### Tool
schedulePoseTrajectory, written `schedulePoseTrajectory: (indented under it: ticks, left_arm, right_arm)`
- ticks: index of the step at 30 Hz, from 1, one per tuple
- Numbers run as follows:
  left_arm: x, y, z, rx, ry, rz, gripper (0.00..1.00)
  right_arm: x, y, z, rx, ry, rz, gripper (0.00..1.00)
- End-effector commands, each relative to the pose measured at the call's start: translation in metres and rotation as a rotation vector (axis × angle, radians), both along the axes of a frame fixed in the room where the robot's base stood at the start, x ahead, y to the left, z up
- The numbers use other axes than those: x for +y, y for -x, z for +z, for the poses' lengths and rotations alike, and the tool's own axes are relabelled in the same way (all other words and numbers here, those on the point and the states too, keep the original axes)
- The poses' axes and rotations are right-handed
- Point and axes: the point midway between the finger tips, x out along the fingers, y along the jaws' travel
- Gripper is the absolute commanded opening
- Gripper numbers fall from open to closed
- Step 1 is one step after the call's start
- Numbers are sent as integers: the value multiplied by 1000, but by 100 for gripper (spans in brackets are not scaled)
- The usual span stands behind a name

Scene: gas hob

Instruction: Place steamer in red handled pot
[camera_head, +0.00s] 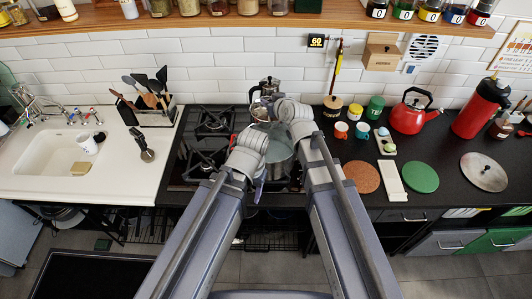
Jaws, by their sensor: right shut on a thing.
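A grey metal vessel (280,150) shows on the hob between my two wrists; I take it for the pot with the steamer at its top, but the two are hard to tell apart. A bit of red at its left could be a handle. My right gripper (266,114) is at its far rim, shut on what looks like the steamer. My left gripper (262,172) is at its near left side, mostly hidden behind my own wrist; its jaws do not show clearly.
A moka pot (266,88) stands behind on the black hob (212,120). On the right counter are a red kettle (407,117), cups, a cork mat (362,176), a green mat (421,176) and a metal lid (484,172). A white sink (55,155) is at left.

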Motion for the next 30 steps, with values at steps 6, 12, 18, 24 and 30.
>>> schedulePoseTrajectory:
  ticks: [6,12,18,24,30]
  left_arm:
    - [0,0,-14,0,0,0,58]
    - [0,0,-47,0,0,1,58]
    - [0,0,-84,0,0,1,58]
    - [0,0,-121,0,0,1,58]
    - [0,0,-143,0,0,1,58]
  right_arm:
    - [0,0,-14,-1,0,0,0]
    - [0,0,-47,-1,0,0,0]
    - [0,0,-84,-1,0,0,0]
    - [0,0,-120,-1,0,0,0]
    - [0,0,-143,-1,0,0,0]
